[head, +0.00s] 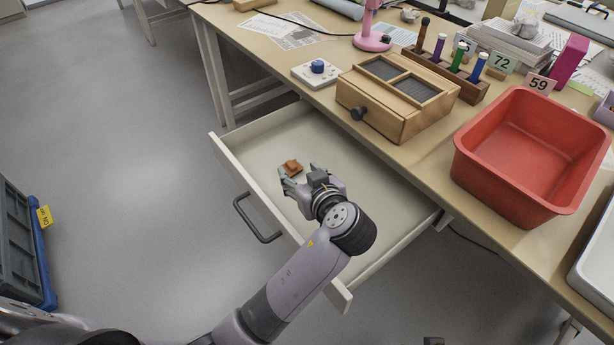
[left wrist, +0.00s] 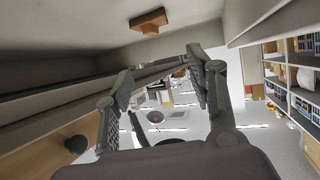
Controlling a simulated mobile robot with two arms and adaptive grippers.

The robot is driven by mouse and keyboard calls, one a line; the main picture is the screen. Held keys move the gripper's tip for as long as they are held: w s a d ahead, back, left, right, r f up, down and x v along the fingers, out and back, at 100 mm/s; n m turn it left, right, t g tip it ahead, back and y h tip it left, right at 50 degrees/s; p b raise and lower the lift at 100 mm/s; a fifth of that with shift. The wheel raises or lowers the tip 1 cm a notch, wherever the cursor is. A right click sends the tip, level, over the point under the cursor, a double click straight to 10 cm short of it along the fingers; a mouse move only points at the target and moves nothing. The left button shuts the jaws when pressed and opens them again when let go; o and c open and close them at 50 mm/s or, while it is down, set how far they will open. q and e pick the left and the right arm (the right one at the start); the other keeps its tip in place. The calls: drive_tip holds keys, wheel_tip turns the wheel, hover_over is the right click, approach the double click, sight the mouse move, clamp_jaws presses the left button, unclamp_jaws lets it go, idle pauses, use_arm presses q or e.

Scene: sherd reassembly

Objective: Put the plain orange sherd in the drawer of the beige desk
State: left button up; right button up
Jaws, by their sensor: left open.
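The orange sherd (head: 292,168) lies on the floor of the open desk drawer (head: 385,205), toward its left part. The beige desk (head: 425,160) stands above the drawer. My left gripper (head: 299,178) is inside the drawer area, open and empty, with its fingers close to the sherd. In the left wrist view the sherd (left wrist: 149,20) rests on the pale drawer floor, apart from the spread fingers of the gripper (left wrist: 162,75). My right gripper is not in view.
The drawer has a dark handle (head: 257,220) on its front wall. On the desk stand a wooden box (head: 395,105) with a dark knob, a red bin (head: 525,150), a pink lamp base (head: 372,41) and a rack of markers (head: 445,65). The rest of the drawer floor is bare.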

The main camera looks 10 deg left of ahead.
use_arm(q)
drive_tip(key=v, duration=0.3)
drive_tip(key=shift+s+d+r, duration=0.1)
drive_tip(key=shift+s+d, duration=0.1)
drive_tip(key=shift+s, duration=0.05)
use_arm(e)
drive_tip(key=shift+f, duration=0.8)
